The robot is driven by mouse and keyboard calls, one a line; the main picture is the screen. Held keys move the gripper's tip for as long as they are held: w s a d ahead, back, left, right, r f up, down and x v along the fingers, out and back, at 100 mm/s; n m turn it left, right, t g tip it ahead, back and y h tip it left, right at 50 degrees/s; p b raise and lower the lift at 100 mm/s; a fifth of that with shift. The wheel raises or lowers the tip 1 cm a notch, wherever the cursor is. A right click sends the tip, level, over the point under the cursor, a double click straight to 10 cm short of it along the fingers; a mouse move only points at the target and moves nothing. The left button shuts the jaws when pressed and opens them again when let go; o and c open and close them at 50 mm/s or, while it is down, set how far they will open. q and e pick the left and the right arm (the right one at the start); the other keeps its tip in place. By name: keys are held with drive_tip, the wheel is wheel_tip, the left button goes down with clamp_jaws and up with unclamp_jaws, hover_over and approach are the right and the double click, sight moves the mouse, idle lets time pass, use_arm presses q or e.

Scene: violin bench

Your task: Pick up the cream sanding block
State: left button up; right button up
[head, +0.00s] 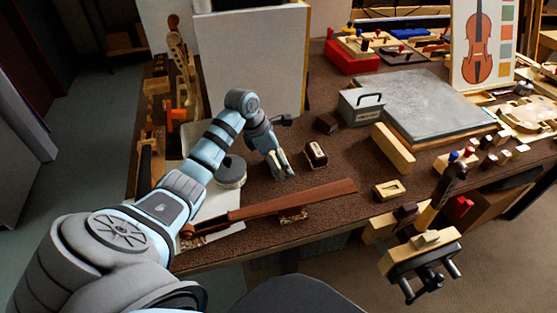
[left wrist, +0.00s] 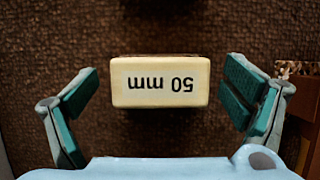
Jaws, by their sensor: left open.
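The cream block (left wrist: 160,82), marked "50 mm" upside down in the left wrist view, sits on the dark brown bench mat. My left gripper (left wrist: 160,98) is open, with one teal-padded finger on each side of it and a gap on both sides. In the head view my left gripper (head: 281,170) points down close over the mat. Only a small cream patch (head: 272,157) shows by its fingers there; the rest is hidden. My right gripper is not in view.
A dark brown block with a pale top (head: 316,153) stands just right of the gripper. A long brown fingerboard (head: 300,201) lies in front, and a round grey disc (head: 231,171) is at left. A grey box with a handle (head: 360,108) stands farther right.

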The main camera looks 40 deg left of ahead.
use_arm(q)
drive_tip(key=shift+r, duration=0.1)
drive_tip(key=c, duration=1.3)
drive_tip(key=shift+c, duration=0.2)
